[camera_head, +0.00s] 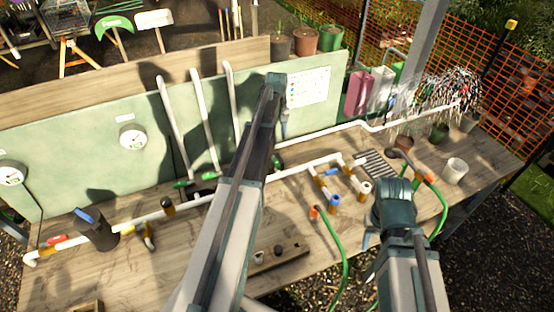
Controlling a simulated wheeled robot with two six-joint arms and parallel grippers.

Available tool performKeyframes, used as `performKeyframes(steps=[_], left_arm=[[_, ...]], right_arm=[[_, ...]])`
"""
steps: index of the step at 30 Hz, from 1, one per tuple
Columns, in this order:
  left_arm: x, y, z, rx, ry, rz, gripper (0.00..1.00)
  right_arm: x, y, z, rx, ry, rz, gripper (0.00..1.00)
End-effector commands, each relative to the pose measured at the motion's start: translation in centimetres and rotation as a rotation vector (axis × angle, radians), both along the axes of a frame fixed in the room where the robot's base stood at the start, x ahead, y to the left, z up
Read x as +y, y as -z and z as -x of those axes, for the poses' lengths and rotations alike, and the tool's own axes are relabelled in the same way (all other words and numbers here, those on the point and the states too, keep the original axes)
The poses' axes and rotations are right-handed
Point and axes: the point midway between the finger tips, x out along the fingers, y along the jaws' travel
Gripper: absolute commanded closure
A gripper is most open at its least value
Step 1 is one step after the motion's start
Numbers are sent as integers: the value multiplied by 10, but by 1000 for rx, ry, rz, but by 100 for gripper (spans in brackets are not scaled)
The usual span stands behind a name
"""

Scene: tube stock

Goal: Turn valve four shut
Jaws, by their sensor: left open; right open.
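A white pipe (128,222) runs along the workbench (190,262) below a pale green panel, with several small valve handles on it. There is a red handle (58,239) at the far left, a blue handle (87,215) by a dark cylinder, and green handles (181,184) near the upright pipes. I cannot read numbers, so I cannot tell which is valve four. My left gripper (284,129) hangs in front of the panel, open and empty, apart from the handles; its arm hides part of the pipe. My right gripper (369,239) is open and empty over the bench's right part.
Two round gauges, one at the left edge (11,174) and one further right (133,137), and a white chart (308,87) are on the panel. A green hose (336,240) lies near my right arm. A white cup (454,171) stands at the right.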

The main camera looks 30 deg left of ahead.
Motion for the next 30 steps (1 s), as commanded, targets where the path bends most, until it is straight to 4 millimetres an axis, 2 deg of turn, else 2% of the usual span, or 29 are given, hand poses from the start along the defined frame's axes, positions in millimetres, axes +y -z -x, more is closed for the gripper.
performKeyframes(steps=[8,30], left_arm=[[-1,21,0,0,2,0,48],[-1,121,0,0,3,0,48]], right_arm=[[0,21,0,0,-1,0,50],[0,121,0,0,-14,2,50]])
